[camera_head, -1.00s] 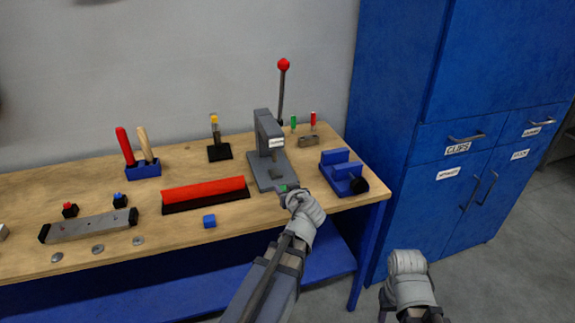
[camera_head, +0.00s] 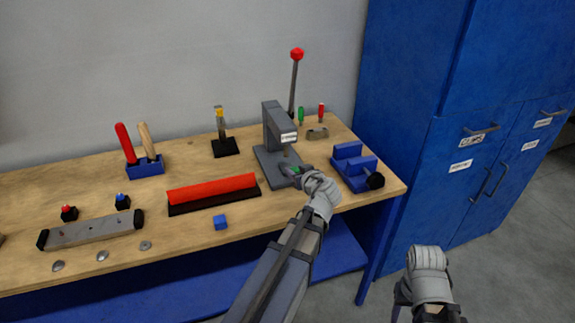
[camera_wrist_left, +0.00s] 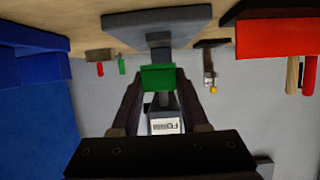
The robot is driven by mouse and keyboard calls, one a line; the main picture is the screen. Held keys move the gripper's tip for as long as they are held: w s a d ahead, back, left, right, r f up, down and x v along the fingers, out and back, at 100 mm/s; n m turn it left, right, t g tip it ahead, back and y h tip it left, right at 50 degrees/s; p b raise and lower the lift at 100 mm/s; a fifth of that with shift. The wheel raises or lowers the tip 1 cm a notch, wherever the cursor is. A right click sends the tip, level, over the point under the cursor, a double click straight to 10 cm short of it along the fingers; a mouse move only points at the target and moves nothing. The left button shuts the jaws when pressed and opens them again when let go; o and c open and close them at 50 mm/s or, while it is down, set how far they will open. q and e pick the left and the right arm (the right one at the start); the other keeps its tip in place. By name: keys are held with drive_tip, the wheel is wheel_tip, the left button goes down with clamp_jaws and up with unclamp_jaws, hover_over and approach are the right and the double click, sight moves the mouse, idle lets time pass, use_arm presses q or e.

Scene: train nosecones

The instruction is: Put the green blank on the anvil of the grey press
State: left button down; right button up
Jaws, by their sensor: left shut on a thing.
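The grey press (camera_head: 275,124) stands at the back right of the wooden bench, with a red-knobbed lever behind it. My left gripper (camera_head: 293,172) is over the front of the press base, shut on the green blank (camera_wrist_left: 158,77). In the upside-down left wrist view, the blank sits between the two fingertips (camera_wrist_left: 158,84), close to the press's small grey anvil (camera_wrist_left: 159,42). I cannot tell whether blank and anvil touch. In the head view, the hand and fingers mostly hide the blank. My right gripper (camera_head: 428,285) is low at the right, away from the bench; its jaws are not clear.
A blue vise (camera_head: 355,167) stands close right of the press. Small green and red tools stand behind the press. Blue cabinets (camera_head: 460,150) stand at right.

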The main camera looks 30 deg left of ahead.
use_arm(q)
hover_over(287, 165)
drive_tip(key=s+d, duration=0.2)
drive_tip(key=s, duration=0.1)
drive_tip(key=shift+d, duration=0.2)
drive_tip(key=f+b, duration=0.3)
drive_tip(key=shift+w+a+f+b, duration=0.3)
drive_tip(key=shift+a+f+b, duration=0.1)
drive_tip(key=shift+r, duration=0.1)
drive_tip(key=shift+c, duration=2.1)
unclamp_jaws()
